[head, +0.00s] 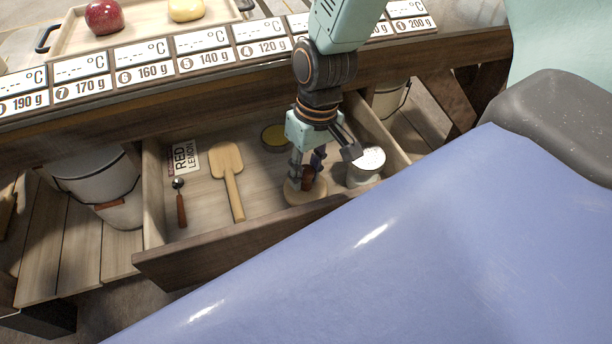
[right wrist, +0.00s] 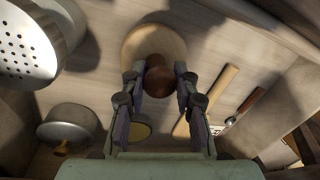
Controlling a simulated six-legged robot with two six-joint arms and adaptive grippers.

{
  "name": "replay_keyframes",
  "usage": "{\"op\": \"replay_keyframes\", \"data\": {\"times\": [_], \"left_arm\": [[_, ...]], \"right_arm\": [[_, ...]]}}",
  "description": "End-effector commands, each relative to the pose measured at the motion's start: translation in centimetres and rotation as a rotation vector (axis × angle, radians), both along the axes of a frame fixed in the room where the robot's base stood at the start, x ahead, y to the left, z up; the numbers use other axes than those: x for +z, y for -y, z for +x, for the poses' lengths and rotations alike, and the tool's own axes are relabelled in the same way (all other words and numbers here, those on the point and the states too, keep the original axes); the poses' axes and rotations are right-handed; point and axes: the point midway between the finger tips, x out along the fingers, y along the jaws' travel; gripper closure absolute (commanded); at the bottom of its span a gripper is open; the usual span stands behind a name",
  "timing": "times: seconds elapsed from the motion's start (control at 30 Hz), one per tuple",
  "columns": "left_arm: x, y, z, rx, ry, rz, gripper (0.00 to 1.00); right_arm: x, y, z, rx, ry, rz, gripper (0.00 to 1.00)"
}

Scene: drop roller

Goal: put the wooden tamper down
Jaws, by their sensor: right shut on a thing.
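The wooden tamper has a round pale base (head: 303,193) and a dark red-brown knob handle. It is in the open drawer (head: 238,246), toward the drawer's right part, close to the front wall. My right gripper (head: 307,180) points down into the drawer and is shut on the tamper's handle. In the right wrist view the fingers sit on both sides of the brown knob (right wrist: 160,80), with the pale disc behind it. The tamper looks upright; I cannot tell whether its base touches the drawer floor. My left gripper is out of view.
In the drawer are a wooden paddle (head: 229,170), a small spoon (head: 181,205), a label card (head: 184,158), a yellow round thing (head: 275,137) and a white-topped metal shaker (head: 366,165). A bucket (head: 92,180) stands at left. The bench edge with weight cards runs above.

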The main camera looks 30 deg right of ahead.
Motion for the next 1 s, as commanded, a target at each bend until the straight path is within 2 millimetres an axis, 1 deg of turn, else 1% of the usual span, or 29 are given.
{"op": "replay_keyframes", "data": {"times": [0.03,0.07,0.3,0.47,0.5,0.77,1.0], "left_arm": [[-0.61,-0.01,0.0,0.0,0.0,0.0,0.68],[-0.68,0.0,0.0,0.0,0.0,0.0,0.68],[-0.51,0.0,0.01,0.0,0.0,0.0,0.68],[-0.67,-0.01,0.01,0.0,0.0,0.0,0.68],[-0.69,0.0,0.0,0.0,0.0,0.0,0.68],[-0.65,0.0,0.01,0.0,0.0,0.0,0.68],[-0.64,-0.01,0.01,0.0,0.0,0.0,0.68]], "right_arm": [[-1.03,0.04,-0.04,-0.001,-0.002,0.001,0.96],[-1.21,0.06,-0.02,-0.001,-0.001,0.001,0.96],[-1.07,0.19,0.03,0.001,0.001,0.0,0.96],[-1.47,0.18,0.02,0.0,0.0,0.0,0.96],[-1.53,0.19,0.01,0.0,0.0,0.0,0.7],[-1.47,0.18,0.0,0.0,0.0,0.0,0.48],[-1.46,0.18,0.0,0.0,0.0,0.0,0.48]]}}
